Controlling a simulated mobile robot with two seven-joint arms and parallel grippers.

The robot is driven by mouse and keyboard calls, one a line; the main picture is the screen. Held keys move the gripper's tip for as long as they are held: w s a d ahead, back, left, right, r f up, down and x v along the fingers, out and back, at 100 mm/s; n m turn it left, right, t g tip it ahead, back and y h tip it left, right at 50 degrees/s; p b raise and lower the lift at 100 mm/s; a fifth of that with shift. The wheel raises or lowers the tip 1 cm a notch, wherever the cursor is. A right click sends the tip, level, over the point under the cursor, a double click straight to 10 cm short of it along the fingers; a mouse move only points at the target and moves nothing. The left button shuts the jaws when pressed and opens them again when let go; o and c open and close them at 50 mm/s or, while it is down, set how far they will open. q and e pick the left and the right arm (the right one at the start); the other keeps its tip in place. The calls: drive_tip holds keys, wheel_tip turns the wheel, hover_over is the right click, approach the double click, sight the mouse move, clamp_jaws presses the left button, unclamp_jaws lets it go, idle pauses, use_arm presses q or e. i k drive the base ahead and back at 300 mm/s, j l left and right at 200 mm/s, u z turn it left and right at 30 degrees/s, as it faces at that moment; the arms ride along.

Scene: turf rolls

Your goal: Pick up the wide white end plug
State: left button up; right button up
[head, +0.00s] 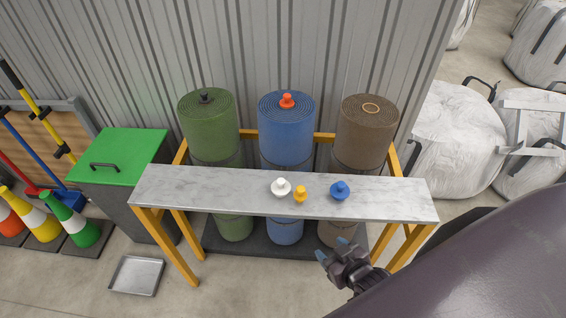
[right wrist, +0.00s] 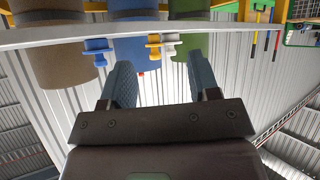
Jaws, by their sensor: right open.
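The wide white end plug (head: 281,188) stands on the grey-white shelf board (head: 210,192), left of a narrower yellow plug (head: 300,195) and a blue plug (head: 340,190). In the right wrist view, the white plug (right wrist: 170,46) shows partly behind the yellow plug (right wrist: 154,46), with the blue plug (right wrist: 97,46) off to the left. My right gripper (head: 332,249) is open and empty, in front of the board and below its front edge, apart from the plugs. Its two spread fingers (right wrist: 160,75) show in the wrist view. My left gripper is not in view.
Behind the board stand a green roll (head: 208,132), a blue roll (head: 287,135) with an orange-red plug (head: 287,101), and a brown roll (head: 366,135). A green-lidded bin (head: 118,157) stands left. The board's left half and right end are clear.

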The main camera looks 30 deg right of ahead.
sight(281, 187)
drive_tip(key=j+z, duration=0.1)
drive_tip(key=z, duration=0.25)
drive_tip(key=i+j+z, duration=0.1)
drive_tip(key=z, duration=0.25)
drive_tip(key=i+j+z, duration=0.2)
drive_tip(key=j, duration=0.25)
drive_tip(key=j+z, duration=0.2)
drive_tip(key=j, duration=0.2)
drive_tip(key=i+j, duration=0.1)
drive_tip(key=j, duration=0.45)
drive_tip(key=j+z, duration=0.1)
drive_tip(key=j, duration=0.45)
drive_tip(key=i, duration=0.05)
